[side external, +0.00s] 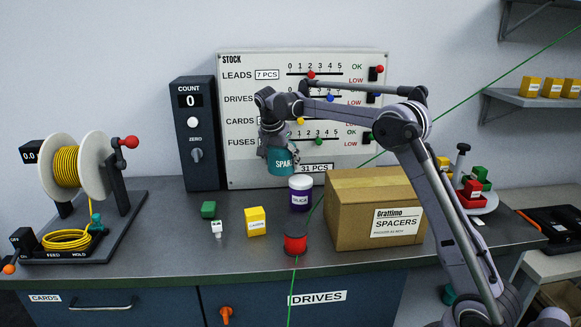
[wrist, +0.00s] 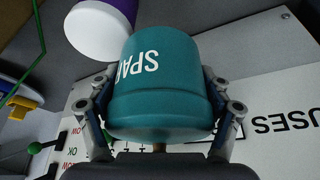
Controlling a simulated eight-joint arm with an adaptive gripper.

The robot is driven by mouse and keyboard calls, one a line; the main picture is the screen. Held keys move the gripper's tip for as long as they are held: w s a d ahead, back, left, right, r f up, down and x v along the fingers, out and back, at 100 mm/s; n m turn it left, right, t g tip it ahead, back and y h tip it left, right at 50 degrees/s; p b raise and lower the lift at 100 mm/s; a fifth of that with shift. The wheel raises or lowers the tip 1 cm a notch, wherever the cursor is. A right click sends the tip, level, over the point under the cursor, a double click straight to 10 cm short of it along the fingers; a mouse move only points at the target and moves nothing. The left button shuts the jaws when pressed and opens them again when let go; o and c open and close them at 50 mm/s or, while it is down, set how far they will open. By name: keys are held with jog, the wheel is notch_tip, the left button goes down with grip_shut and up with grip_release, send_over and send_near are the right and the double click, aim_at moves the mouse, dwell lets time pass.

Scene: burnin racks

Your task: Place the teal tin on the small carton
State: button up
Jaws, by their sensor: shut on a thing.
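The teal tin (side external: 284,162), lettered SPAR, is held in the air in front of the stock board in the side view. It fills the middle of the wrist view (wrist: 160,90). My gripper (side external: 275,145) is shut on it, with a finger on each side in the wrist view (wrist: 160,105). A brown cardboard carton (side external: 350,207) labelled Grattimo SPACERS stands on the bench to the right of the tin and lower. It is the only cardboard carton I make out. Its top looks flat and bare. The tin is apart from it.
A purple tub with a white lid (side external: 300,194) stands below the tin, left of the carton. A red spool (side external: 295,243) with a green line, a yellow box (side external: 255,221) and a green block (side external: 208,209) are nearby. The stock board (side external: 240,90) stands behind.

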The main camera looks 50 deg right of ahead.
jog(key=s+d+r+m, duration=0.1)
jog(key=s+d+r, duration=0.45)
jog(key=s, duration=0.45)
jog(key=s+d+r, duration=0.4)
jog(key=s+r, duration=0.2)
jog(key=s, duration=0.3)
jog(key=s+a+r+m, duration=0.1)
jog(key=s+r, duration=0.1)
jog(key=s, duration=0.9)
jog(key=s+a+r, duration=0.1)
jog(key=s+r, duration=0.1)
jog(key=s, duration=0.8)
send_over(379, 180)
jog(key=a, duration=0.1)
jog(key=shift+g, duration=0.4)
jog(key=f, duration=0.6)
jog(key=shift+a+f, duration=0.2)
jog(key=shift+f, duration=2.1)
jog(key=shift+f, duration=0.15)
jog(key=o, duration=1.2)
